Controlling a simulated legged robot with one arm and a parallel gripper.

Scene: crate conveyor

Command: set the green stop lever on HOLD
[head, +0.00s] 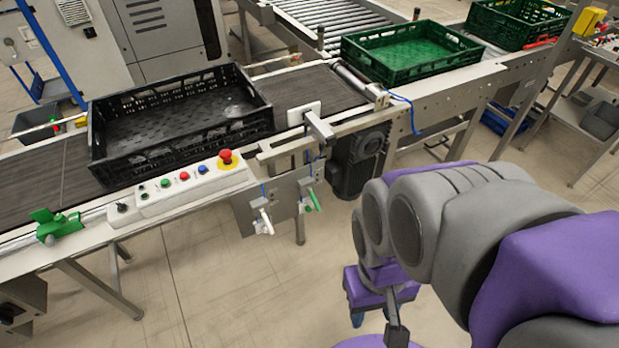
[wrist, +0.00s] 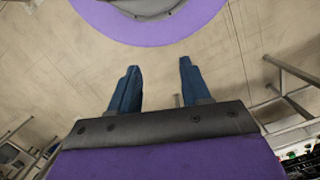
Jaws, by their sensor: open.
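The green stop lever (head: 313,200) hangs from a small metal plate under the near rail of the conveyor in the head view. Its handle points down and slightly right; no HOLD marking is legible. A similar white lever (head: 265,220) hangs on a plate just left of it. My gripper (wrist: 157,68) shows two blue fingers spread apart with nothing between them in the wrist view. In the head view it is partly visible below my folded arm, right of and lower than the green lever, well apart from it. The wrist view shows no lever.
A black crate (head: 180,143) sits on the dark belt, with a control box (head: 190,187) with a red emergency button in front. A green crate (head: 405,70) stands farther right. The floor before the levers is clear.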

